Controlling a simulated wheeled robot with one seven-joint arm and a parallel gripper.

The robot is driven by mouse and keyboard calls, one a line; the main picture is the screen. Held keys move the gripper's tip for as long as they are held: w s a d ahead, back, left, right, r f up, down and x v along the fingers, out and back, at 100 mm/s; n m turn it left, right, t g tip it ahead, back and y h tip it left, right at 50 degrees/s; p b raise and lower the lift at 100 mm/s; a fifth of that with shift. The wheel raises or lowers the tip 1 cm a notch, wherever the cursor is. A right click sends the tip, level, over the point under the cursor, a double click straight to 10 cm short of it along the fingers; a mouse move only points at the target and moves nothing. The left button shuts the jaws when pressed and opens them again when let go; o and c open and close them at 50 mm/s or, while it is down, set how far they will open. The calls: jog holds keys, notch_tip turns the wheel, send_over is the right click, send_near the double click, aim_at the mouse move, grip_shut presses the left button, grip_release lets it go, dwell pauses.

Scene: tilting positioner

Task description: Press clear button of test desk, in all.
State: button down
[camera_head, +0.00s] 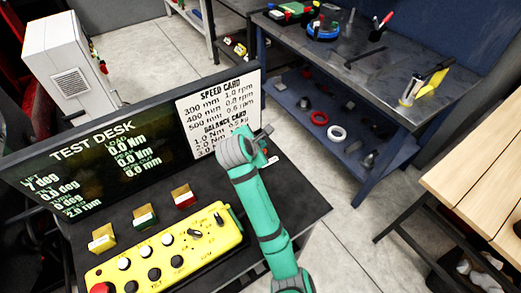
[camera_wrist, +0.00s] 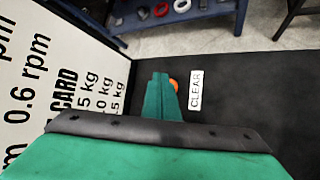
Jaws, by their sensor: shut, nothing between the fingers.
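The test desk carries a dark screen (camera_head: 90,165) headed TEST DESK. Its dark top (camera_wrist: 240,110) fills the right of the wrist view. There a white CLEAR label (camera_wrist: 195,88) lies flat on it. An orange button (camera_wrist: 174,84) shows beside the label, partly hidden behind my gripper (camera_wrist: 160,77). My gripper is shut and empty, with its tips over or just beside the button. I cannot tell whether they touch it. In the head view my arm covers the button, and a small white label (camera_head: 272,161) shows right of my wrist.
A yellow control box (camera_head: 165,250) with several knobs and a red button lies on the desk front. Small blocks (camera_head: 145,216) stand behind it. The speed and balance card (camera_head: 215,105) rises close beside my gripper. A metal workbench (camera_head: 350,60) and a wooden table (camera_head: 480,170) stand to the right.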

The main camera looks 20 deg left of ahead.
jog(key=shift+f, duration=0.15)
jog(key=shift+f, duration=0.3)
jog(key=shift+f, duration=0.4)
dwell(0.9)
jog(key=shift+r, duration=0.85)
jog(key=shift+r, duration=0.1)
jog(key=shift+r, duration=2.4)
